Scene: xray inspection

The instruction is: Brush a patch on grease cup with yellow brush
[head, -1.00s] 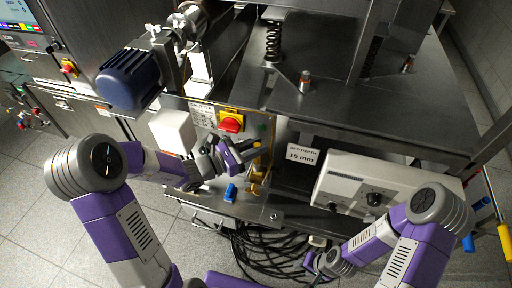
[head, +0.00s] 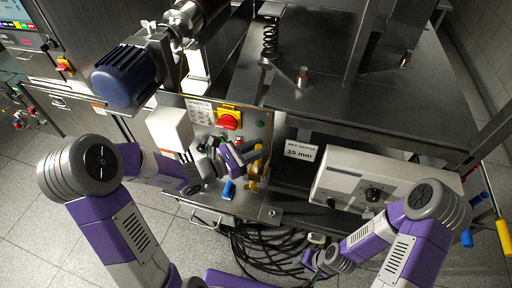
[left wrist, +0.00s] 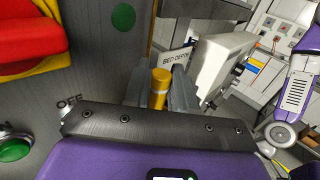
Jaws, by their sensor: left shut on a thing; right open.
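My left gripper (head: 254,156) is in front of the control panel, with its fingers pointing right. In the left wrist view its fingers are shut on the yellow brush (left wrist: 160,87), which shows as a yellow cylinder with a paler band. The bristles are hidden. Brass-yellow fittings (head: 253,185) are at the panel's right lower side, just below the left gripper; I cannot tell for sure which part is the grease cup, nor whether the brush touches it. My right gripper (head: 316,263) is open and low, near the black cables, away from the panel.
A red and yellow switch (head: 229,120) is on the panel above the left gripper. A blue object (head: 229,190) is on the ledge below. A white control box (head: 355,182) stands to the right. Black cables (head: 265,250) hang under the ledge.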

